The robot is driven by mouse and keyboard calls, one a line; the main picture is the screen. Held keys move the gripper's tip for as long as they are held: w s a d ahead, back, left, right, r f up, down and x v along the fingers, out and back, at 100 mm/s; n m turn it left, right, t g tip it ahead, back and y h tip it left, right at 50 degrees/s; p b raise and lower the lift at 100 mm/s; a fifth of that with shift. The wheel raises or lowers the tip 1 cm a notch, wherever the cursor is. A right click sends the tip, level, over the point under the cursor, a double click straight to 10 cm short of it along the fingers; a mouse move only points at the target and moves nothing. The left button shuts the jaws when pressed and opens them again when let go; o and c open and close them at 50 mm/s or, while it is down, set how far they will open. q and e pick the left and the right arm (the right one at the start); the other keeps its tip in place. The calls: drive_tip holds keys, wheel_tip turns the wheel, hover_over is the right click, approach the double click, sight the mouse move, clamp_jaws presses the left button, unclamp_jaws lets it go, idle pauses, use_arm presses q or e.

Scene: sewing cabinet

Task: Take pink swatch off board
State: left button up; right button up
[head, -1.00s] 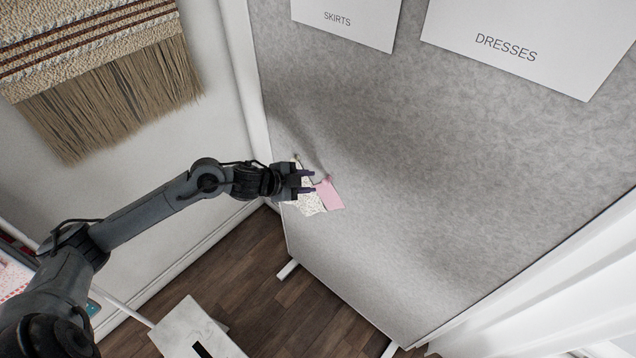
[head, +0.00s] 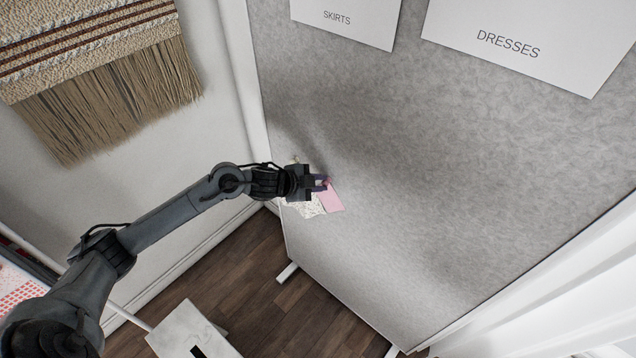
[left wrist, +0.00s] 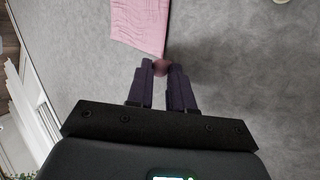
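The pink swatch (head: 331,198) hangs on the grey board (head: 420,200) low on its left side. It also shows at the top of the left wrist view (left wrist: 140,22). A round pinkish pin (left wrist: 160,67) sits at the swatch's corner. My left gripper (head: 324,183) is at that corner, with its fingertips on either side of the pin, seemingly touching it. The swatch still lies against the board. My right gripper is in neither view.
A white speckled swatch (head: 306,207) hangs just left of the pink one, partly behind my gripper. Paper signs reading SKIRTS (head: 345,20) and DRESSES (head: 520,40) are higher up. A fringed wall hanging (head: 110,90) is at left. The board's middle is bare.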

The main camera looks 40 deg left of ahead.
use_arm(q)
clamp_jaws()
drive_tip(key=shift+s, duration=0.15)
drive_tip(key=shift+s+p, duration=0.5)
drive_tip(key=shift+s, duration=0.05)
drive_tip(key=shift+s, duration=0.2)
drive_tip(key=shift+s+p, duration=0.4)
drive_tip(key=shift+s, duration=0.2)
drive_tip(key=shift+s, duration=0.1)
